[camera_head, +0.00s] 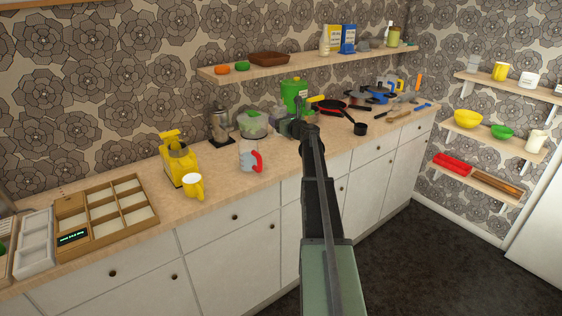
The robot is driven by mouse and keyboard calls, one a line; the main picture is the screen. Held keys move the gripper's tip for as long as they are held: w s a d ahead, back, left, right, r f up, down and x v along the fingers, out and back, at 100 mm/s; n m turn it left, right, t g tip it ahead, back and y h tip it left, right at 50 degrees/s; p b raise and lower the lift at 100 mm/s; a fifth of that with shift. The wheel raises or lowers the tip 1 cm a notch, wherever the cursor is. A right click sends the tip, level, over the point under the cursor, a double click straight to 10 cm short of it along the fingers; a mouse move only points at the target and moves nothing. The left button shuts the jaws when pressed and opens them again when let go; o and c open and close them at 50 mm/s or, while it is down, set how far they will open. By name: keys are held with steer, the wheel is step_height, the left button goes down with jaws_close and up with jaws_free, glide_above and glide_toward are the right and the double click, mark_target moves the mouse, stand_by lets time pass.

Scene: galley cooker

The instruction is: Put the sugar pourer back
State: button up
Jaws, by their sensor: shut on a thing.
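My arm reaches up from the bottom of the head view to the back part of the counter.
Left of my gripper stand a clear tub with green contents (253,124), a grey-red mug (250,157) and a metal cylinder (220,126). Pans (332,106) lie to the right. A wall shelf (300,66) hangs above.

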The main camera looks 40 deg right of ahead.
step_height(320, 180, down, 12)
steer(key=b, duration=0.9)
steer(key=shift+r, duration=0.35)
steer(key=shift+f, duration=0.1)
steer(key=o, duration=0.7)
steer(key=shift+f, duration=0.15)
steer(key=shift+c, duration=0.2)
steer(key=o, duration=0.5)
steer(key=shift+c, duration=0.2)
steer(key=shift+s+r+p, duration=0.15)
steer(key=shift+r+p, duration=0.15)
steer(key=shift+r, duration=0.05)
steer(key=s, duration=1.1)
steer(key=shift+s+a, duration=0.15)
steer(key=shift+s, duration=0.2)
